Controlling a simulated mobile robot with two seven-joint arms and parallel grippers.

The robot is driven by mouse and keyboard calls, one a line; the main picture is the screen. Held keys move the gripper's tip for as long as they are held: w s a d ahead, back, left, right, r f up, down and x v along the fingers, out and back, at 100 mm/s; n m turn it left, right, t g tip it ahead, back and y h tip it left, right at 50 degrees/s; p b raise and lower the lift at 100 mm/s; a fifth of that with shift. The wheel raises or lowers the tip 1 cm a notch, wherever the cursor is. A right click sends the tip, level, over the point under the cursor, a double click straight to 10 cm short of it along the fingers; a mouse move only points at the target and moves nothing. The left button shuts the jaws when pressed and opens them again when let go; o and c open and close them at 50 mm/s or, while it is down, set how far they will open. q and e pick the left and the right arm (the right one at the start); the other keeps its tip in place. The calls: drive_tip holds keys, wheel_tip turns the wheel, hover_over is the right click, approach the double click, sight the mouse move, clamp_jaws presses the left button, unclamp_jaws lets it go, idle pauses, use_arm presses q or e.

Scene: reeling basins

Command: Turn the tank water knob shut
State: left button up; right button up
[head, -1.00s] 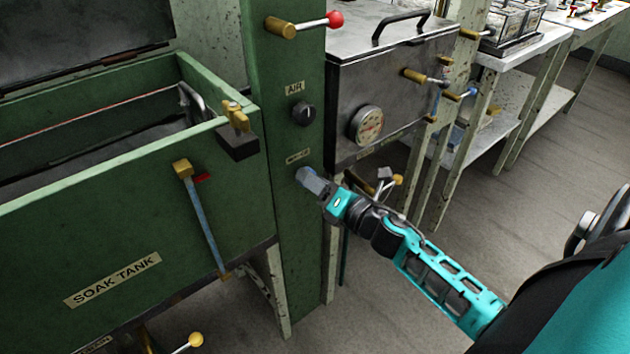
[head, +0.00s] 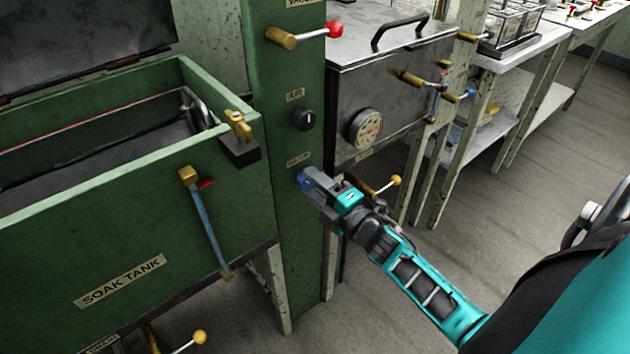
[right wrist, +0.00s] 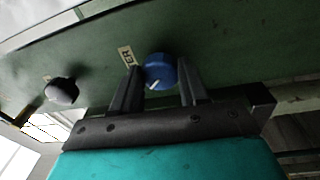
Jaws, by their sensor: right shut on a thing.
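The tank water knob is a blue round knob (head: 302,179) low on the green post, under a small label. It also shows in the right wrist view (right wrist: 160,70), with a white pointer mark toward its lower left and a label ending in "ER" beside it. My right gripper (head: 310,183) is at the knob, with one finger on each side, shut on it. In the right wrist view the fingers (right wrist: 158,85) flank the knob. In the head view the gripper hides part of the knob. My left gripper is not in view.
A black AIR knob (head: 304,117) sits above on the same green post (head: 285,220). A red-tipped lever (head: 310,33) juts out higher up. The green soak tank (head: 130,260) stands left. A steel box with a gauge (head: 366,128) and a yellow-tipped lever (head: 392,181) are close right.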

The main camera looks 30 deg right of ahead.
drive_tip(key=m+h+p, duration=0.1)
drive_tip(key=m+p, duration=0.2)
drive_tip(key=m, duration=0.4)
drive_tip(key=shift+a+m, duration=0.15)
drive_tip(key=shift+m, duration=0.15)
drive_tip(key=shift+f+m, duration=0.1)
drive_tip(key=shift+m, duration=0.6)
drive_tip(key=o, duration=0.8)
drive_tip(key=shift+o, duration=1.3)
drive_tip(key=shift+s, duration=0.15)
